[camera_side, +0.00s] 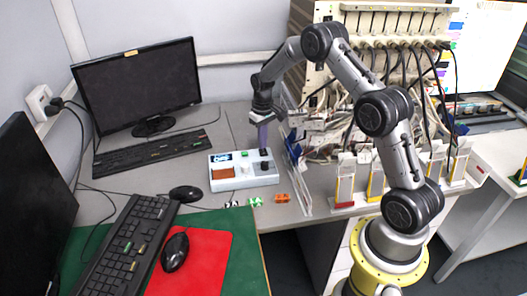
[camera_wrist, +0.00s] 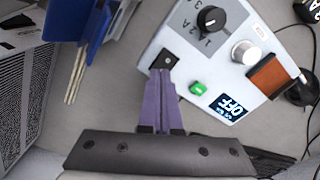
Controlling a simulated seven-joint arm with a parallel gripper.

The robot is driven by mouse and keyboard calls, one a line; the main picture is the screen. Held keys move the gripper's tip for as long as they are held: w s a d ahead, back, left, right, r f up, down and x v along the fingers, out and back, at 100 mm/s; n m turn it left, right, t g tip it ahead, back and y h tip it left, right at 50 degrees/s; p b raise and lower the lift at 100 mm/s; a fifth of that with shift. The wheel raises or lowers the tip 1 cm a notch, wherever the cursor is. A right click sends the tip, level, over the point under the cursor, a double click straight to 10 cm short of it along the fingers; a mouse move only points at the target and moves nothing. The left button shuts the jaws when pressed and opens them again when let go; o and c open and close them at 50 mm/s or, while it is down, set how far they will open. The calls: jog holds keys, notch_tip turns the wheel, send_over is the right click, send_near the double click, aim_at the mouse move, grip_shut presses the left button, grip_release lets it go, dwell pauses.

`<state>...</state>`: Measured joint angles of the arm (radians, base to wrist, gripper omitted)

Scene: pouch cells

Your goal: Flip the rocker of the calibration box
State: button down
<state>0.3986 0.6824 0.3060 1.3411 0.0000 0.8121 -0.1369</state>
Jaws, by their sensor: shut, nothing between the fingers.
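The calibration box (camera_side: 234,183) is a pale box on the grey desk in the side view. In the wrist view its top (camera_wrist: 185,68) carries a small black square switch (camera_wrist: 165,59), which looks like the rocker. In the side view my gripper (camera_side: 263,148) points down over the back right of the box.
The box also bears a black dial (camera_wrist: 211,18), a white knob (camera_wrist: 246,52), a green button (camera_wrist: 198,88) and a brown block (camera_wrist: 270,76). A clear upright panel (camera_side: 294,165) stands close right of the box. A mouse (camera_side: 186,194) lies to its left, small clips (camera_side: 256,202) in front.

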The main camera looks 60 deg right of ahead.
jog(key=shift+f, duration=0.5)
dwell(0.3)
jog(key=shift+r, duration=3.55)
